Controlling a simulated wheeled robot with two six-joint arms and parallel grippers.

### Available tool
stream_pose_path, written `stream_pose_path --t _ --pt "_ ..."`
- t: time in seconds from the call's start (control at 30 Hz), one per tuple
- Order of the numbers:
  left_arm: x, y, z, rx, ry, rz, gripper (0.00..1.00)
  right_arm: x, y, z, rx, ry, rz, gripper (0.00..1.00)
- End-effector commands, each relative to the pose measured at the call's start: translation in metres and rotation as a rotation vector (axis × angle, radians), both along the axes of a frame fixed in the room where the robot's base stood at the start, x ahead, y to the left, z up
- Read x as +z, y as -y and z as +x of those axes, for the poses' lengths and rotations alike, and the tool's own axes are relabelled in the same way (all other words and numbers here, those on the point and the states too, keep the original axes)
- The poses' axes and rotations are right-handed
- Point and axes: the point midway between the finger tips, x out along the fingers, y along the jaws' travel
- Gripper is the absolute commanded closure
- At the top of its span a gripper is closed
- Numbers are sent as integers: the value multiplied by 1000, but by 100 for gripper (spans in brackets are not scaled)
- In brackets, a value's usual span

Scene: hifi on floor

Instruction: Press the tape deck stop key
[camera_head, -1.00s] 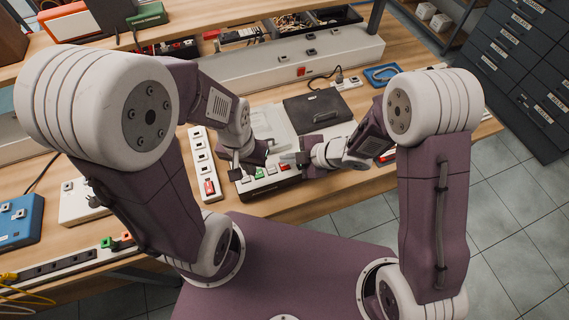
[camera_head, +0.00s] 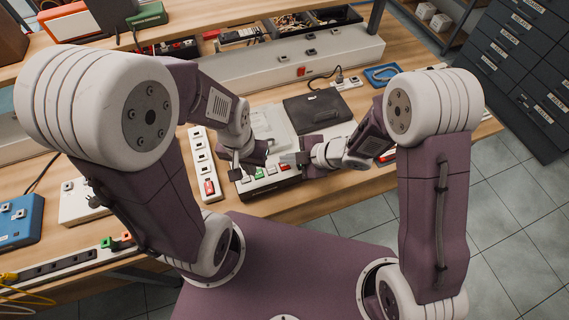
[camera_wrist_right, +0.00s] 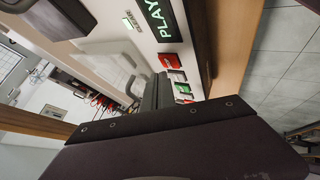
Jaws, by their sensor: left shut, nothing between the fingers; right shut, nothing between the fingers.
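The tape deck (camera_head: 276,126) is a pale, low unit on the bench with a row of keys along its dark front edge. In the head view, a green key (camera_head: 261,173) and a red key (camera_head: 284,167) show in that row. In the right wrist view, red keys (camera_wrist_right: 169,61) and a green key (camera_wrist_right: 177,75) line up below a lit PLAY sign (camera_wrist_right: 159,19). I cannot read which is the stop key. My right gripper (camera_head: 284,158) is shut and empty, close over the right part of the row; contact cannot be told. My left gripper (camera_head: 236,172) is shut at the left end.
A white power strip (camera_head: 201,165) with a red switch stands just left of the deck. A black flat case (camera_head: 317,109) lies behind it. A blue tray (camera_head: 383,75) sits farther back right. Drawer cabinets (camera_head: 520,70) stand beyond the bench's right end.

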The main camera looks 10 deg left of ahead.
Motion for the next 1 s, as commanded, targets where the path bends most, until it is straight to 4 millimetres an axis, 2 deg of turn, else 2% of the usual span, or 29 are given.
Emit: stream_pose_path --t 0.37,1.0 --pt "-8 0 0 0 0 0 100 -9 0 0 0 0 0 100" --pt "-10 0 0 0 0 0 100 -12 0 0 0 0 0 100"
